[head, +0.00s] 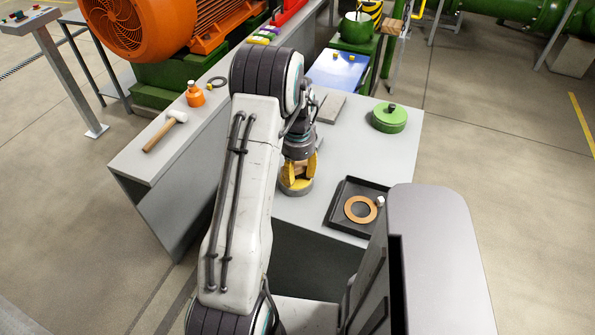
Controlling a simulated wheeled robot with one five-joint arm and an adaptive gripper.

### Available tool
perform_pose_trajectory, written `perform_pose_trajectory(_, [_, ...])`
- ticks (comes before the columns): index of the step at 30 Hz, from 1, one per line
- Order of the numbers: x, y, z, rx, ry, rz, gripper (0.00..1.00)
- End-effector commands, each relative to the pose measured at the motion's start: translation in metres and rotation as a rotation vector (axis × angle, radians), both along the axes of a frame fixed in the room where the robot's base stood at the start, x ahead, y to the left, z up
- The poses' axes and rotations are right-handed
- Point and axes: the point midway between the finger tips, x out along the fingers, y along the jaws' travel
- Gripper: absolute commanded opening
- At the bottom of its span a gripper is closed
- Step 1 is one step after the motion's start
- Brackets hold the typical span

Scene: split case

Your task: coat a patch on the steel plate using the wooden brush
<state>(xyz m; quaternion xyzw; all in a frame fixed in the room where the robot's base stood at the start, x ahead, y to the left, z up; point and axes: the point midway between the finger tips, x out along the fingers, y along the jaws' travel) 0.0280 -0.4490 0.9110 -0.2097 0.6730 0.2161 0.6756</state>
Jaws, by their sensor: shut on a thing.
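My gripper (298,178) points down over the near left part of the grey table, its yellow fingers shut on a brown wooden piece, the wooden brush (300,166). Most of the brush is hidden by the fingers, and its bristles cannot be made out. A low round grey tin (297,191) with yellow in it stands directly under the fingertips. The brush's lower end seems to be at or in the tin; contact cannot be told. A flat grey plate (331,108), likely the steel plate, lies on the table behind my gripper, partly hidden by my arm.
A green round cover (389,118) stands at the right. A black tray (337,213) with an orange ring (360,209) lies near the front edge. A mallet (165,130) and orange bottle (195,94) are on the left bench. The table's middle is clear.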

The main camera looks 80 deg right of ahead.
Motion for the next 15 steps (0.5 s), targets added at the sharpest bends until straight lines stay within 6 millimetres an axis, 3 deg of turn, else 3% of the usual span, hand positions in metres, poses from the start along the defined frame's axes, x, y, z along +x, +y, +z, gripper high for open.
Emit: perform_pose_trajectory(15, [0.0000,-0.0001,-0.0060,0.000,0.000,0.000,0.16])
